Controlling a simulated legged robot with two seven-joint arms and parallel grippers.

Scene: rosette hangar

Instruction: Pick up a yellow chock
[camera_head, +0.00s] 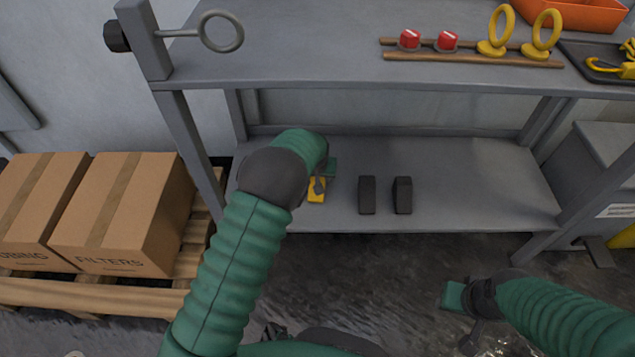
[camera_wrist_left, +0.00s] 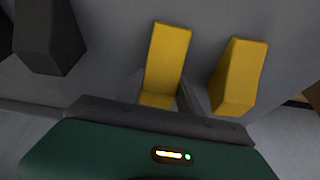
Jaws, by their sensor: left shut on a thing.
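Two yellow chocks show in the left wrist view. One yellow chock (camera_wrist_left: 168,60) is at the jaws of my left gripper (camera_wrist_left: 178,98), which is shut on it. The other yellow chock (camera_wrist_left: 238,75) is a little to its right in that view, apart from it. In the head view my left gripper (camera_head: 323,182) is at the lower shelf, with the yellow chock (camera_head: 317,191) at its fingers. My forearm seems to hide the second one there. My right gripper (camera_head: 457,297) is low at the right, over the floor; its finger opening is not clear.
Two black chocks (camera_head: 367,195) (camera_head: 402,195) stand on the lower shelf (camera_head: 480,190), right of my left gripper. The upper shelf (camera_head: 300,55) overhangs it. Boxes (camera_head: 125,215) on a pallet stand at left. The lower shelf's right part is clear.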

